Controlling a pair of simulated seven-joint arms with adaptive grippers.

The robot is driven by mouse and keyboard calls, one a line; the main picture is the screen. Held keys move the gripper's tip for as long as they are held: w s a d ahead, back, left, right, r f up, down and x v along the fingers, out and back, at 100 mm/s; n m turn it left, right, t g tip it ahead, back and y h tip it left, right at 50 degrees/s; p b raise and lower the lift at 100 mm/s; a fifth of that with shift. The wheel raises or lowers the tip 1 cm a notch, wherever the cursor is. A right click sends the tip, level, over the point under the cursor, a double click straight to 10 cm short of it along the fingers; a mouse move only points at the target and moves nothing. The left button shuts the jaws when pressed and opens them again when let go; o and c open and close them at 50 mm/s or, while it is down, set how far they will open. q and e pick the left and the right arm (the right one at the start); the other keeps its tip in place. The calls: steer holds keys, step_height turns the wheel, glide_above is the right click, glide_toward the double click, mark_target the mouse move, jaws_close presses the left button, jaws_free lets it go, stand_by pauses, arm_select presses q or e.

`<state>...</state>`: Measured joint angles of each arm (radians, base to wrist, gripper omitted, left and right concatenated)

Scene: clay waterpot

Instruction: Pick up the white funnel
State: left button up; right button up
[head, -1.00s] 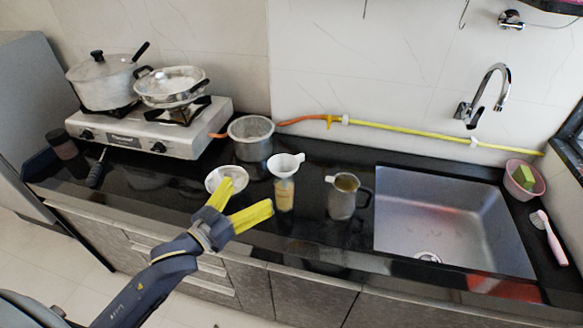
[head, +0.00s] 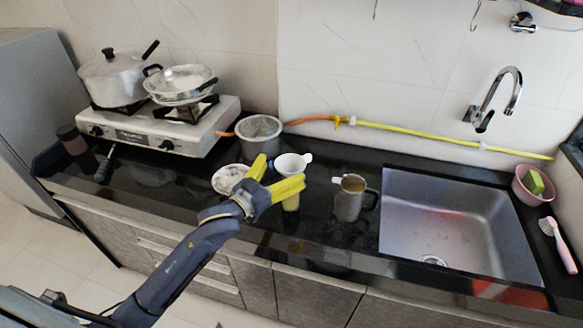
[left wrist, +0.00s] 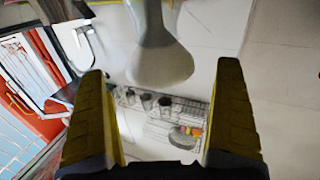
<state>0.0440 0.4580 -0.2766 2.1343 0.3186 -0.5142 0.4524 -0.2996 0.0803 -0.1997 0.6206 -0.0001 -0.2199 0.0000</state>
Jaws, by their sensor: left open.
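In the left wrist view, a pale flared shape that looks like the funnel (left wrist: 160,62) shows between and beyond the open fingers (left wrist: 167,75). The gap between the fingers is empty, and no clear contact shows. The right gripper is not in view.
A steel mug (head: 348,200) stands right of the jar, before the sink (head: 455,225). A white bowl (head: 226,179) lies left of the gripper, and a metal pot (head: 259,138) stands behind. The stove (head: 160,128) with two pans is at the left.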

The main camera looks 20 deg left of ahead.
mark_target(292, 161)
arm_select(q)
steer(key=shift+x, duration=2.55)
steer(key=shift+f, duration=0.1)
steer(key=c, duration=1.2)
steer(key=shift+r, duration=0.2)
steer(key=shift+c, duration=0.3)
